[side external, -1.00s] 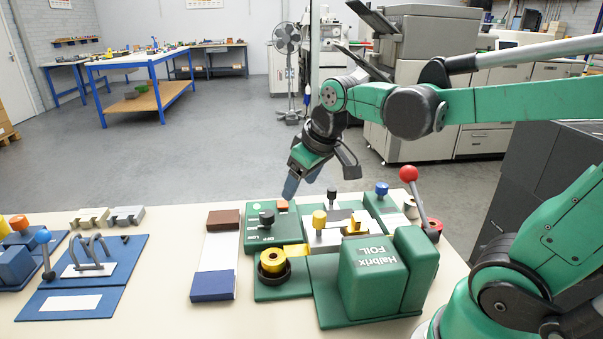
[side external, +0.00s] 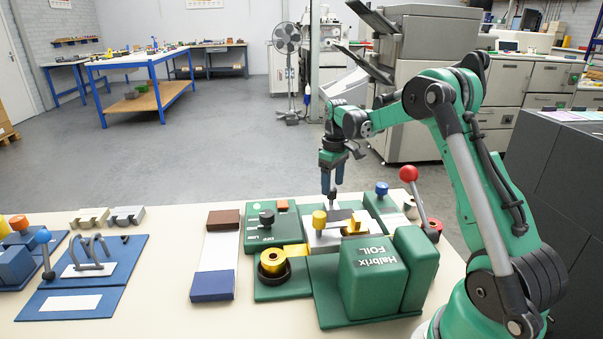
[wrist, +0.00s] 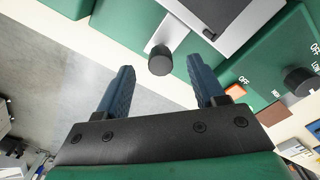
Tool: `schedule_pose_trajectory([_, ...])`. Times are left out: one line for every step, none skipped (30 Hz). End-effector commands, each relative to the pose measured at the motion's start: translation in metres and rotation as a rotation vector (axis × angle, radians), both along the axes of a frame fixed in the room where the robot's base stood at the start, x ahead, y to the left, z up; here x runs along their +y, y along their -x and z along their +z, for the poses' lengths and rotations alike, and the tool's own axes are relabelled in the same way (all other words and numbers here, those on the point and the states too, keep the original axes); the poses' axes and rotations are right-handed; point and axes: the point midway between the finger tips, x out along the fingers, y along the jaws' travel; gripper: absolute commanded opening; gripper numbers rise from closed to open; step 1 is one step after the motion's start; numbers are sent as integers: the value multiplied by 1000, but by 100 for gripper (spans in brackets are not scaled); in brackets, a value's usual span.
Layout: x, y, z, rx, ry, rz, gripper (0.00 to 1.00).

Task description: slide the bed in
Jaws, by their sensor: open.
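The Halbrix Foil press (side external: 372,280) stands on the table, green with a red-balled lever (side external: 409,174). Its bed (side external: 322,240) is a pale metal plate with a dark pad on it; it also shows in the wrist view (wrist: 240,35). A black knob (wrist: 160,60) on a pale tab sticks out from the bed's edge. My gripper (side external: 333,194) points down over the press's far side. In the wrist view, its open blue fingers (wrist: 161,64) stand on either side of the knob, with gaps. Whether the fingertips are down at knob height I cannot tell.
A yellow knob (side external: 319,219) and a gold foil roll (side external: 272,262) are on the press's near side. Blue fixtures (side external: 85,270) lie farther left. The table's far edge is close behind my gripper.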

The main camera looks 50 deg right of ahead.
Motion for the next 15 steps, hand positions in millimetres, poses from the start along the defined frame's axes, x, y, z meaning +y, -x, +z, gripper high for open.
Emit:
schedule_pose_trajectory([0,0,-7,0,0,0,63])
schedule_pose_trajectory([0,0,-10,0,0,0,63])
schedule_pose_trajectory([0,0,-13,-1,0,0,63])
schedule_pose_trajectory([0,0,-15,-1,0,0,63])
schedule_pose_trajectory([0,0,-17,-1,1,0,63])
schedule_pose_trajectory([1,0,-18,-1,1,0,63])
schedule_pose_trajectory([1,0,-19,-1,1,0,63])
schedule_pose_trajectory([1,0,-19,-1,1,0,63])
schedule_pose_trajectory([1,0,-19,-1,1,0,63])
schedule_pose_trajectory([1,0,-19,-1,1,0,63])
schedule_pose_trajectory([1,0,-19,-1,1,0,63])
schedule_pose_trajectory([1,0,-19,-1,1,0,63])
schedule_pose_trajectory([1,0,-19,-1,1,0,63])
schedule_pose_trajectory([1,0,-19,-1,1,0,57])
schedule_pose_trajectory([1,0,-19,-1,1,0,46])
